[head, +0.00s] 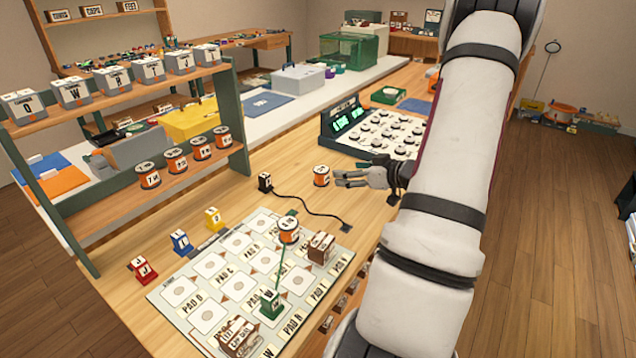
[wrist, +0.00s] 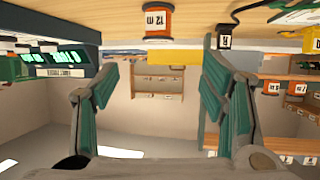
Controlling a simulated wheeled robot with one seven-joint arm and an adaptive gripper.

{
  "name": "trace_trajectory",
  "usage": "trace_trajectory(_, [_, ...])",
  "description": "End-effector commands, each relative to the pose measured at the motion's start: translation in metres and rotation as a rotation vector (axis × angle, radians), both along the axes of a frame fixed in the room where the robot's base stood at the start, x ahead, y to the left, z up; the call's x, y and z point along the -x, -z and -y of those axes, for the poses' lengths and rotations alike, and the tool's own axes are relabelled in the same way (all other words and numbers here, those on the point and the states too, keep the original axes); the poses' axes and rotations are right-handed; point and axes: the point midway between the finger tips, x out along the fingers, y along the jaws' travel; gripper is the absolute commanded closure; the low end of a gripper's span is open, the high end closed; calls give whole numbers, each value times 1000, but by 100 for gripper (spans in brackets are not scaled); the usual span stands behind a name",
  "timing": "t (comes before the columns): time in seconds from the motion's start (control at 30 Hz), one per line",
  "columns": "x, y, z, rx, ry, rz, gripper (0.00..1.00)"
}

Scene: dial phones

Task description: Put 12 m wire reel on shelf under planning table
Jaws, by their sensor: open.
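The 12 m wire reel (head: 321,176) is orange with a white label and dark top, and stands upright on the wooden planning table (head: 375,228). It also shows upside down in the wrist view (wrist: 158,20), where its 12 m label reads. My gripper (head: 342,178) is open and empty, just right of the reel, fingers pointing at it. In the wrist view the reel is beyond the gripper's (wrist: 160,65) fingertips, between their lines. Small dark-fronted items (head: 326,322) line the table's right side, below its top; I cannot tell whether a shelf lies there.
A black plug block (head: 265,181) with a cable lies left of the reel. A button console (head: 372,133) stands behind. The pad board (head: 225,265) carries another reel (head: 288,230) and small blocks. A rack (head: 95,205) at left holds several reels.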

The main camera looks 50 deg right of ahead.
Motion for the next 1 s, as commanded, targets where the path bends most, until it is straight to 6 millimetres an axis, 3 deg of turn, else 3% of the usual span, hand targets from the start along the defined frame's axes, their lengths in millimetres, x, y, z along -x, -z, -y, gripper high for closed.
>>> trace_trajectory(0.13, [-10,7,0,-8,-8,12,34])
trace_trajectory(0.5, [-68,32,8,-6,-6,10,34])
trace_trajectory(0.77, [-81,37,10,-5,-5,10,34])
trace_trajectory(1.0, [-105,56,16,-7,-5,10,34])
